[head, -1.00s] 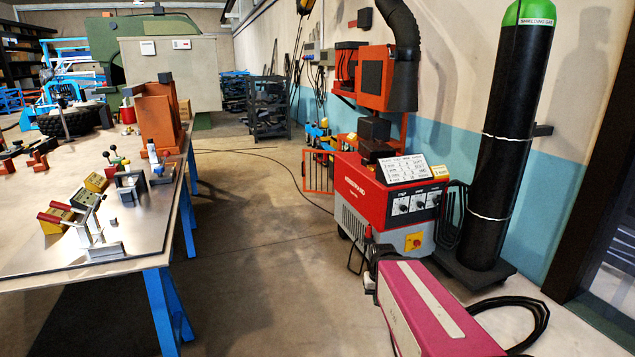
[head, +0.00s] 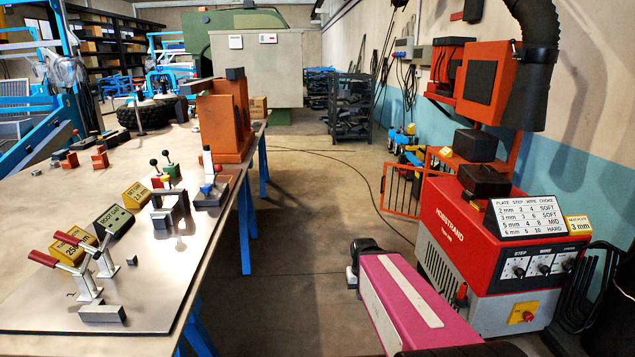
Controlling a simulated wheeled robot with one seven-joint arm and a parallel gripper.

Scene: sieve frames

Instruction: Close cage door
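The cage door (head: 402,192) is a small orange barred panel low by the right wall, just left of the red welding machine. It appears to stand out into the aisle, open, with blue and yellow items (head: 408,150) behind it. Its latch and hinges are too small to make out. My magenta arm (head: 412,302) reaches in from the bottom edge. Its dark end (head: 365,252) lies lower in the picture and nearer than the door, apart from it. The fingers cannot be made out.
The red welding machine (head: 470,245) stands right of my arm. A long metal-topped table (head: 200,260) with clamps and blocks fills the left. The concrete aisle (head: 300,230) between is clear except for a thin cable. A dark rack (head: 350,105) stands at the back.

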